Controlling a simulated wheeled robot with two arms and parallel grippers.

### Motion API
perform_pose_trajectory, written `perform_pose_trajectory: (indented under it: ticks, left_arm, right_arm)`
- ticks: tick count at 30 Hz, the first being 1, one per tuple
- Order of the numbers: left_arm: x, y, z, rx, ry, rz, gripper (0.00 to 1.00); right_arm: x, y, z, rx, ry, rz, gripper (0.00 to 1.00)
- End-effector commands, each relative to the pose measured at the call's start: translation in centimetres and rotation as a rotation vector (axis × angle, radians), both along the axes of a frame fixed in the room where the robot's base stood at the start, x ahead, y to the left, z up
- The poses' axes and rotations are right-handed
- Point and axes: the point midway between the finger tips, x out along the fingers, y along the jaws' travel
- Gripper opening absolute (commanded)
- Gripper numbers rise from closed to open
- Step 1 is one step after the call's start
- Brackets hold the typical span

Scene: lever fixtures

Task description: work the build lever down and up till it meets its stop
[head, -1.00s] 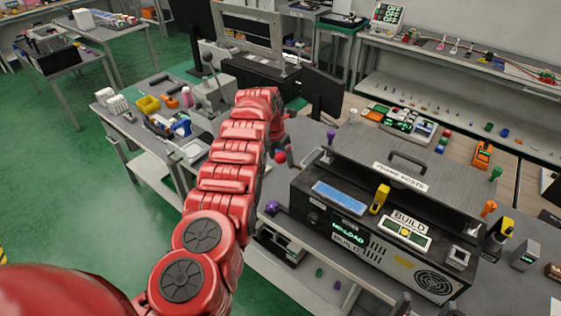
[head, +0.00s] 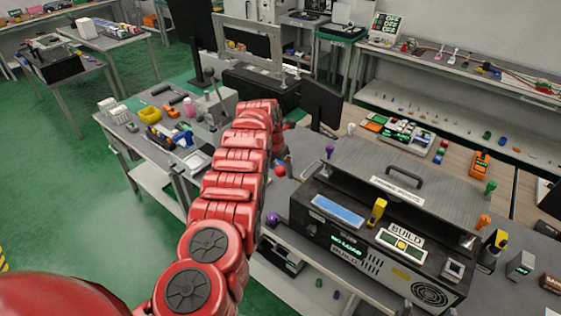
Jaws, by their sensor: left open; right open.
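A dark machine box (head: 325,222) with a BUILD label stands on the bench at lower right. Its front display (head: 345,246) is lit green, and the words on it are small. A yellow lever-like part (head: 377,212) rises upright from its front top, beside the BUILD panel (head: 402,244). A red ball knob (head: 280,170) shows left of the box, close to my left gripper (head: 287,157). The gripper is open and mostly hidden behind my red arm. I cannot tell whether it touches the knob, or which part is the build lever. My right gripper is out of view.
A purple knob (head: 271,218) sits at the box's left front edge. A purple-topped post (head: 330,151) and a green-topped post (head: 490,188) stand at the back. A black monitor (head: 321,105) is behind the gripper. Green floor lies open at left.

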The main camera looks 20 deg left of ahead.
Motion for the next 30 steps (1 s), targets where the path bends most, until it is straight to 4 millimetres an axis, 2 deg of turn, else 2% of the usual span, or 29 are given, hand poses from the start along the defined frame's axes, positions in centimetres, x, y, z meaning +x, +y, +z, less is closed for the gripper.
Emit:
perform_pose_trajectory:
  ticks: [1, 13, 30]
  left_arm:
    - [-0.1, 0.0, 0.9, 0.0, 0.002, 0.0, 0.82]
    - [-0.9, 0.3, 3.8, 0.0, 0.001, 0.001, 0.82]
    - [-1.0, 0.4, 3.8, 0.0, 0.0, 0.001, 0.82]
  right_arm:
    - [0.0, 0.0, 1.2, 0.0, 0.0, 0.0, 0.73]
    - [0.0, 0.0, 5.3, 0.0, 0.0, 0.0, 0.73]
    - [0.0, 0.0, 5.5, 0.0, 0.0, 0.0, 0.73]
